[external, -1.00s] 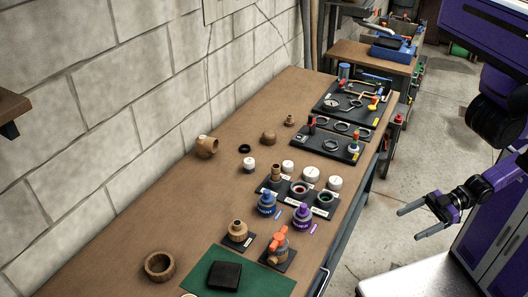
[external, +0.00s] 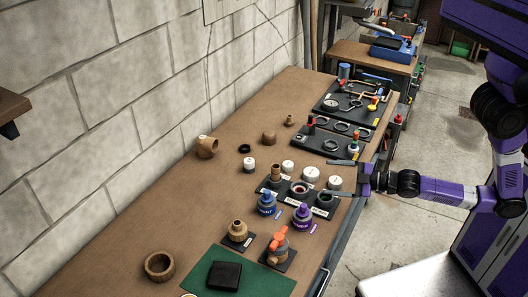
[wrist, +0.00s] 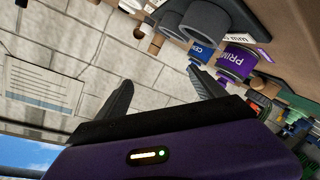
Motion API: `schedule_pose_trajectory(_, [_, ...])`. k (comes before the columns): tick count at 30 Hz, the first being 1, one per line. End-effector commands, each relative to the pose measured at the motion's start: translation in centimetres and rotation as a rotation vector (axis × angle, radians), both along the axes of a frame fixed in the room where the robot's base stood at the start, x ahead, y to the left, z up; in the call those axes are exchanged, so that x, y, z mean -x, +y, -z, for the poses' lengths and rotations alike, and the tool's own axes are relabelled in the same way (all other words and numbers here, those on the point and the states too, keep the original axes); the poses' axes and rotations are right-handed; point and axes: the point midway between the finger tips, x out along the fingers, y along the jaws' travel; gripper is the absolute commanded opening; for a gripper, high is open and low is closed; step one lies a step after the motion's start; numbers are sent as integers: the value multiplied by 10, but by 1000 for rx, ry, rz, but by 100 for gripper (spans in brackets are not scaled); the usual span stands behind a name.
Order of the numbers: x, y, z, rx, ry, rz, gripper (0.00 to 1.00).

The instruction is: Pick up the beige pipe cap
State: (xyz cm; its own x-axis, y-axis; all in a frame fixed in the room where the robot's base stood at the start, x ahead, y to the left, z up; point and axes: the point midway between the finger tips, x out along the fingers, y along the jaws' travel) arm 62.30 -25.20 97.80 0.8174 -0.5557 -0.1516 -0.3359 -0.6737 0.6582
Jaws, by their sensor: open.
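A beige-brown pipe cap (external: 269,138) stands on the wooden workbench (external: 215,200), towards the wall, between the brown elbow and a small brown fitting. My gripper (external: 333,178) is open and empty over the right edge of the bench, near the white caps, well to the right of the pipe cap and apart from it. I cannot make out the pipe cap for certain there.
Blue can (external: 267,203) and purple can (external: 303,216) stand near the black holder. White caps (external: 311,174) lie below my gripper's left side. The brown elbow (external: 206,147), black ring (external: 244,149) and small brown fitting (external: 289,120) flank the pipe cap. Black tool trays (external: 333,145) lie beyond.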

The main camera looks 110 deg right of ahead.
Motion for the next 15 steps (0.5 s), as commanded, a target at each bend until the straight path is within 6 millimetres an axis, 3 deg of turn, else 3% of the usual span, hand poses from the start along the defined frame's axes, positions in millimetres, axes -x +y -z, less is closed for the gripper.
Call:
schedule_pose_trajectory(1, [-7, -30, -13, 36, 2, 56, 79])
schedule_pose_trajectory(7, [-16, -131, -24, 57, 22, 259, 79])
schedule_pose_trajectory(11, [-23, -191, -8, -53, -26, 378, 79])
schedule_pose_trajectory(15, [-37, -248, 22, -250, -132, 492, 79])
